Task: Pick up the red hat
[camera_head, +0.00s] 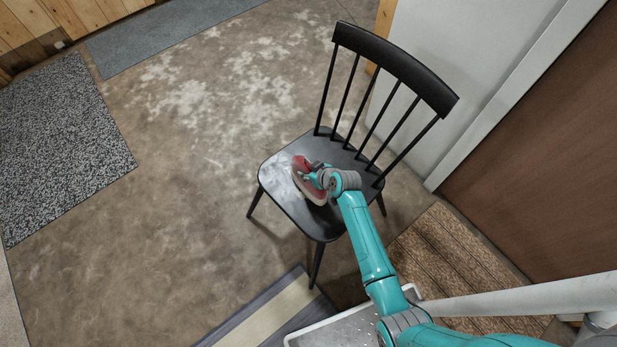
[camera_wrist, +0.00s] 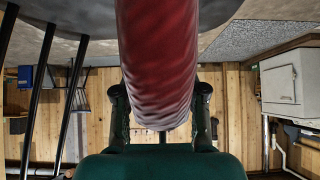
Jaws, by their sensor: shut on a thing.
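The red hat (camera_head: 308,183) is at the seat of a black chair (camera_head: 279,173), on the seat's left-middle part in the head view. My gripper (camera_head: 318,176) is at the hat, coming from the right, and hides part of it. In the wrist view the red hat (camera_wrist: 160,60) fills the upper middle, between the two dark fingers of my gripper (camera_wrist: 160,112). The fingers are shut on it. I cannot tell whether the hat still touches the seat.
The chair's spindled backrest (camera_head: 395,65) rises behind and right of the hat. A white wall and brown door (camera_head: 550,150) stand at the right. Mats (camera_head: 60,145) lie on the floor at the left. The floor left of the chair is clear.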

